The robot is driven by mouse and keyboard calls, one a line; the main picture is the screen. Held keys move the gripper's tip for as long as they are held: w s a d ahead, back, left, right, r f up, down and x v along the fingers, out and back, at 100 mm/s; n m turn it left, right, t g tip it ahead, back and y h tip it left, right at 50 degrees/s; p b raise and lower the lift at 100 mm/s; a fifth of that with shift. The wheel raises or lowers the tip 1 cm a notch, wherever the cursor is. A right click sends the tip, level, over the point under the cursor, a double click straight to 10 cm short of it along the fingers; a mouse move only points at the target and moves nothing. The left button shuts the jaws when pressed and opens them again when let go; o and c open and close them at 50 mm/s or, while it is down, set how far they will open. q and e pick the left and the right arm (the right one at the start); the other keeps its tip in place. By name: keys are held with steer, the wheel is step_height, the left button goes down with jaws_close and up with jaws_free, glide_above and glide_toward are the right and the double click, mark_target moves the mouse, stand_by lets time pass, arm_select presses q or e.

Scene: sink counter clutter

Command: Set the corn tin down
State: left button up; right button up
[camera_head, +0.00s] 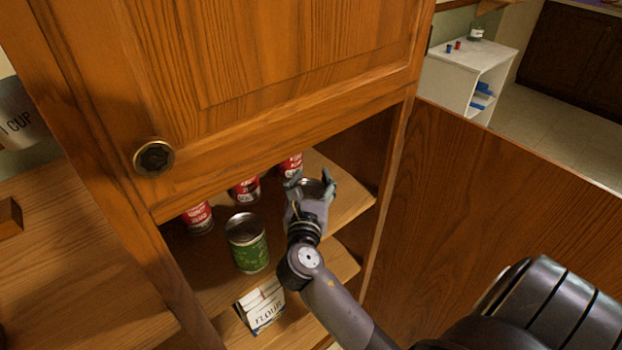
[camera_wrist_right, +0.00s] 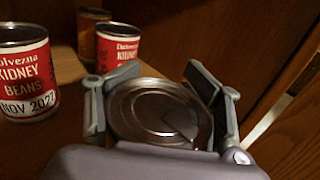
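My right gripper (camera_head: 312,181) is inside the open cabinet, over the right part of the upper shelf. Its fingers are closed around a tin, taken as the corn tin (camera_head: 312,188), one on each side. In the right wrist view the tin's round metal lid (camera_wrist_right: 160,112) faces up between the fingers of the right gripper (camera_wrist_right: 164,75). The tin looks upright. Its label is hidden, and I cannot tell whether its base touches the shelf. My left gripper is not in view.
Red kidney beans tins (camera_wrist_right: 24,72) stand behind and left on the shelf (camera_head: 345,203). A green-labelled tin (camera_head: 248,243) stands nearer, left of my gripper. A flour packet (camera_head: 262,305) is lower down. The cabinet's right wall and open door (camera_head: 480,180) are close on the right.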

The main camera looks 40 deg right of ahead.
steer(key=o, duration=0.4)
steer(key=b+v, duration=0.1)
steer(key=v, duration=1.1)
steer(key=shift+r, duration=0.1)
